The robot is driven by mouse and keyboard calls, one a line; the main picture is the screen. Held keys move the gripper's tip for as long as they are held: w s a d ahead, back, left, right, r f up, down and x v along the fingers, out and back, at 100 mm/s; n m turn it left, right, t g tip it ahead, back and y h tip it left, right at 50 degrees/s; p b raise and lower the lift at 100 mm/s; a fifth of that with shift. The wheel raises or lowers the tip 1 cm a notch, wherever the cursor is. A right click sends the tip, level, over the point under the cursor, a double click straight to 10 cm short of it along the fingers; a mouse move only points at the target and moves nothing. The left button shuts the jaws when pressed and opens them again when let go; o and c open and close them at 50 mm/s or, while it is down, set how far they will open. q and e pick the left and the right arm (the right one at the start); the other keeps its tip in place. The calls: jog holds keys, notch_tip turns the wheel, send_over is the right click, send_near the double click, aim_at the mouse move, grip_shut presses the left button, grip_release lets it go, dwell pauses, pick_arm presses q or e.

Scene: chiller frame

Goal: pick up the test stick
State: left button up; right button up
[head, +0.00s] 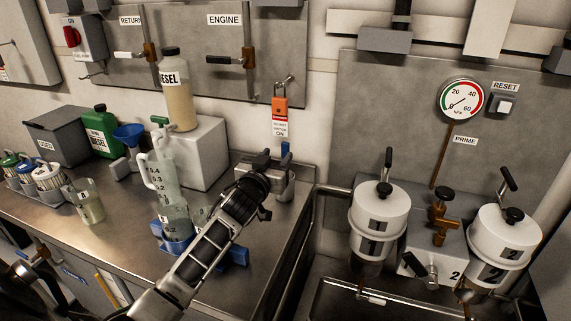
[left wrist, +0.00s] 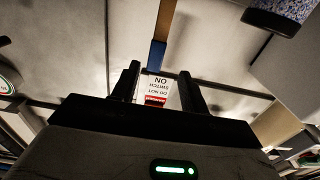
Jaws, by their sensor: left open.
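A narrow upright piece with a blue end (head: 285,149), which looks like the test stick, stands behind my left gripper near the bench's back right corner. In the left wrist view its blue part (left wrist: 158,55) and a tan length show just beyond the fingers. My left gripper (head: 262,160) is open, with nothing between its fingers. In the left wrist view the two dark fingers (left wrist: 159,82) stand apart, with a sign behind them. The stick's lower part is hidden or unclear in the head view. My right gripper is out of view.
A grey metal cup (head: 283,186) stands close behind my left gripper. White canisters (head: 380,215) stand on the right.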

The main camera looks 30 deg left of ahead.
aim_at(285, 147)
pick_arm(q)
jog(key=x, duration=0.5)
jog(key=shift+w+d+r, duration=0.25)
jog(key=shift+w+d, duration=0.05)
jog(key=shift+w, duration=0.05)
jog(key=shift+c, duration=0.4)
grip_shut()
